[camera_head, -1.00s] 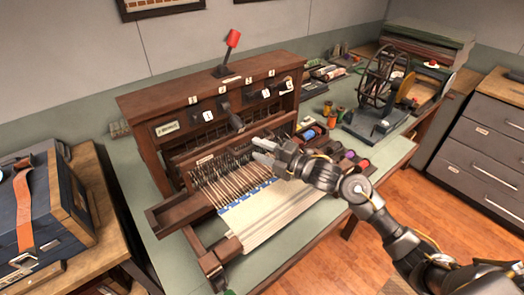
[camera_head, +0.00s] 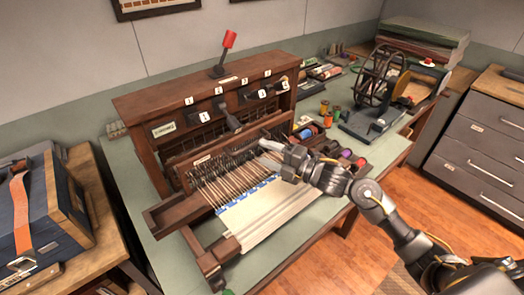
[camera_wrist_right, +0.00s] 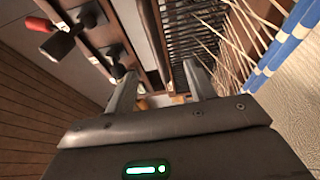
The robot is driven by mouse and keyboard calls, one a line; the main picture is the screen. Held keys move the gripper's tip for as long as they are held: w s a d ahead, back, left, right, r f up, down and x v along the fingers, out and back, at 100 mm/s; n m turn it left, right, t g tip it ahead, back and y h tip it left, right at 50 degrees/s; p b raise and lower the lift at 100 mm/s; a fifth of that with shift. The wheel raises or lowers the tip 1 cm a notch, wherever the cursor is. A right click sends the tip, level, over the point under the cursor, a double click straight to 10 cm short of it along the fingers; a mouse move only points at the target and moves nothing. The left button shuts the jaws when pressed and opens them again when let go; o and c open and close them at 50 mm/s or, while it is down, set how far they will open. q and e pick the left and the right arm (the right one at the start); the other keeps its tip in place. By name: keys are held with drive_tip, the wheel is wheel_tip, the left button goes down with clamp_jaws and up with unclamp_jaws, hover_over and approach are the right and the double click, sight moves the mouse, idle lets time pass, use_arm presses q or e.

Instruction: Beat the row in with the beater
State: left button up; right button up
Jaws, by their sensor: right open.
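The small wooden loom stands on the bench. Its beater (camera_head: 228,149) is a dark wooden bar across the front, with a pale label and reed wires below. Thin warp threads (camera_head: 222,184) run from it to the cream cloth (camera_head: 268,212), whose far edge has a row of blue marks. My right gripper (camera_head: 266,153) is open at the right end of the beater, above the threads. In the right wrist view the dark wooden bar (camera_wrist_right: 152,28) and reed wires (camera_wrist_right: 188,38) lie between the two fingers (camera_wrist_right: 160,88); contact cannot be told. My left gripper is not in view.
A lever with a red knob (camera_head: 229,40) rises from the loom top, and several numbered dark levers hang on its front. Thread spools (camera_head: 330,148) lie right of the loom, close to my right arm. A spinning wheel (camera_head: 378,80) stands farther right. A blue case (camera_head: 35,215) is at left.

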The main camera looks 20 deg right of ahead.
drive_tip(key=shift+v, duration=2.35)
